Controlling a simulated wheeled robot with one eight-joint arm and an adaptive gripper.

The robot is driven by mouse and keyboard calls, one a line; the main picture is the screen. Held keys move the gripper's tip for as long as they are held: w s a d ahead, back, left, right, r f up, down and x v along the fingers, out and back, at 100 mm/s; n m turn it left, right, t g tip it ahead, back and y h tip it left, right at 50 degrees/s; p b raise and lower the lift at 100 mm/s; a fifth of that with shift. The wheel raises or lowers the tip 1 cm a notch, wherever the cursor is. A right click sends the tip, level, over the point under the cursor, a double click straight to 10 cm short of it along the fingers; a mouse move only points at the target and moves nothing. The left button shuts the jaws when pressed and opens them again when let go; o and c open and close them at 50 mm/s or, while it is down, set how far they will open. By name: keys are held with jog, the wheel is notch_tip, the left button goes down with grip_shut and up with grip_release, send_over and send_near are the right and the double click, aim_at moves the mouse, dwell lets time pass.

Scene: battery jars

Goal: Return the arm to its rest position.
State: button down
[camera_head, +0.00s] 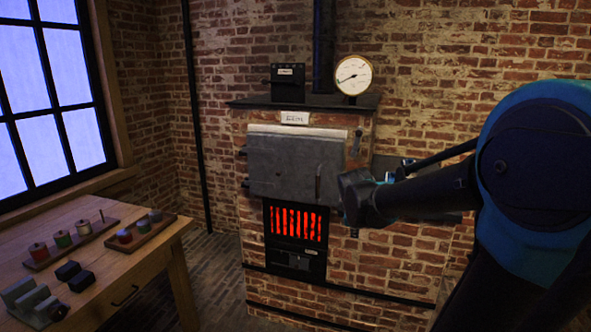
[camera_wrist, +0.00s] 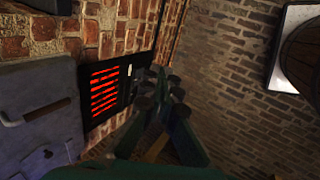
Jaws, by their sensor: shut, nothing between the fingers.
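My arm comes in from the right in the head view, a dark and teal body reaching left. My gripper (camera_head: 356,198) is at its end, in front of the brick furnace (camera_head: 385,262), beside the right edge of the grey metal door (camera_head: 290,165). In the wrist view my gripper (camera_wrist: 162,82) has its dark green fingers drawn together, with nothing between them. The glowing red grate (camera_wrist: 104,90) lies left of the fingers there. From the head view I cannot tell whether my gripper touches the furnace.
A wooden table (camera_head: 100,290) at lower left bears spools on a rack, small jars and dark blocks. A gauge (camera_head: 353,75) and a black box (camera_head: 288,88) stand on the furnace top. The floor between table and furnace is clear.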

jog(key=s+f+m+y, duration=0.1)
jog(key=s+f+m, duration=0.5)
jog(key=s, duration=0.3)
jog(key=s+f+m+g+y, duration=0.1)
jog(key=s+f+m, duration=0.6)
jog(key=s, duration=0.3)
jog(key=shift+d+m, duration=0.2)
jog(key=shift+m, duration=0.6)
